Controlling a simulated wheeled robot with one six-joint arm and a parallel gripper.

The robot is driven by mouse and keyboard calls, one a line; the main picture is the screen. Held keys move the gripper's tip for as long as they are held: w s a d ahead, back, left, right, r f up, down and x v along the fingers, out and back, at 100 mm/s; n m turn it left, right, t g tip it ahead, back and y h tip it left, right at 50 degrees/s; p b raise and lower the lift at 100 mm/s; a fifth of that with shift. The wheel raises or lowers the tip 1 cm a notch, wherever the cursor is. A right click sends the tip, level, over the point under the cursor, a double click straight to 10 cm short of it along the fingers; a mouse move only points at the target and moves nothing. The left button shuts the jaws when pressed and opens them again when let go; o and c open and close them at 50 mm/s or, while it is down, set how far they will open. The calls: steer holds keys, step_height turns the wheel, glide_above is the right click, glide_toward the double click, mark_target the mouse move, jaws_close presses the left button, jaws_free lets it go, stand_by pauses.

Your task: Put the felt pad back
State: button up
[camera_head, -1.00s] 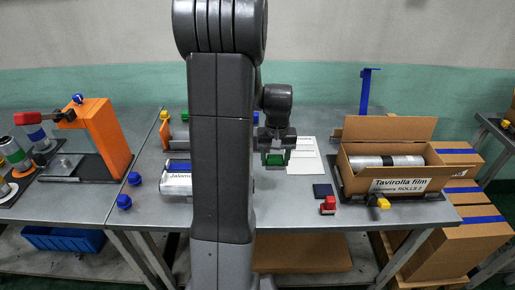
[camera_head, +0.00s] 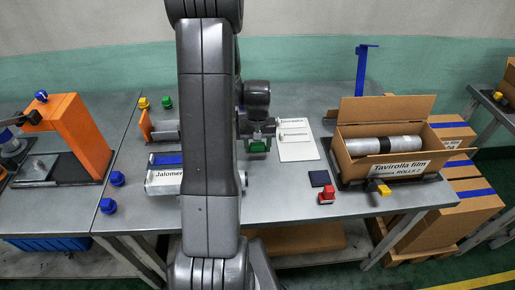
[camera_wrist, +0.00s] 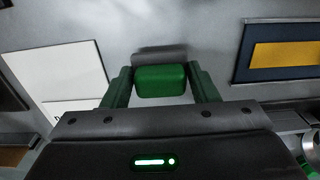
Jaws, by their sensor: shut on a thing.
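My gripper (camera_wrist: 160,88) has green fingers. It is shut on a small green block (camera_wrist: 160,80) with a grey strip along one edge. This block looks like the felt pad, but I cannot tell for certain. In the head view the green block (camera_head: 258,146) shows at the gripper tip, above the table and just left of a white sheet (camera_head: 297,150). The wrist view shows the table surface beyond it, with a navy-bordered yellow rectangle (camera_wrist: 285,55) at the right. My arm hides that spot in the head view.
An open carton (camera_head: 385,165) holds a film roll. The Jalomer box (camera_head: 164,176) stands left of my arm.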

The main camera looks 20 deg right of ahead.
mark_target(257, 144)
steer(key=shift+f, duration=0.9)
steer(key=shift+f, duration=0.15)
steer(key=o, duration=1)
step_height(257, 144, up, 12)
steer(key=shift+r, duration=0.2)
steer(key=shift+o, duration=0.3)
